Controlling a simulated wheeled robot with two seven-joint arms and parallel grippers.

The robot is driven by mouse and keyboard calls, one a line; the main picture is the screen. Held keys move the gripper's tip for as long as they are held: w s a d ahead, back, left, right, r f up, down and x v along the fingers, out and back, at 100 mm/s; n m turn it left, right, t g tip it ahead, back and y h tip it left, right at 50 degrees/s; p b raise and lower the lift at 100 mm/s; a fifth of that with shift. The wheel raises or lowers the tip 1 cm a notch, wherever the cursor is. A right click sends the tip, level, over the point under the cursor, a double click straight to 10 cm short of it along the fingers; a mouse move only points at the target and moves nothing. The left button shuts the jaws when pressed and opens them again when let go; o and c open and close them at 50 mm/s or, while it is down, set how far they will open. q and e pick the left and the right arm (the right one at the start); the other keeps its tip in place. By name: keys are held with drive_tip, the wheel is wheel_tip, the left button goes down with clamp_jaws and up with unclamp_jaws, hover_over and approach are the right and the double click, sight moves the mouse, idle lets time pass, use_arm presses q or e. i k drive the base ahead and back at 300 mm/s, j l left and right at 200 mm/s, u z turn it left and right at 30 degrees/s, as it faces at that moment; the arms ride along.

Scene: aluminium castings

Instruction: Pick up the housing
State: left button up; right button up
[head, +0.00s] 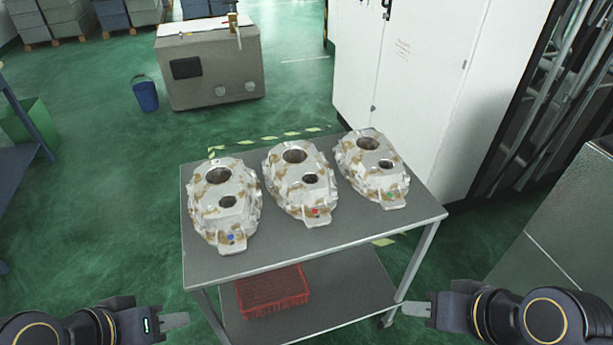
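Three cast aluminium housings with brown stains and round bores stand in a row on a grey trolley (300,240). The left housing (240,200) has a blue mark, the middle housing (287,190) a red mark, and the right housing (358,163) a green mark. My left gripper (176,321) is at the lower left, in front of the trolley and apart from the housings. My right gripper (415,309) is at the lower right, also clear of them. Nothing shows in either gripper. Each is seen side-on, so its finger opening cannot be made out.
A red crate (272,289) sits on the trolley's lower shelf. A white cabinet (410,80) stands close behind the trolley at right. Green floor left of the trolley is free.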

sight(299, 178)
drive_tip(key=i+j+u, duration=0.15)
drive_tip(key=j+u, duration=0.2)
drive_tip(key=i+j+u, duration=0.35)
drive_tip(key=k+j, duration=0.1)
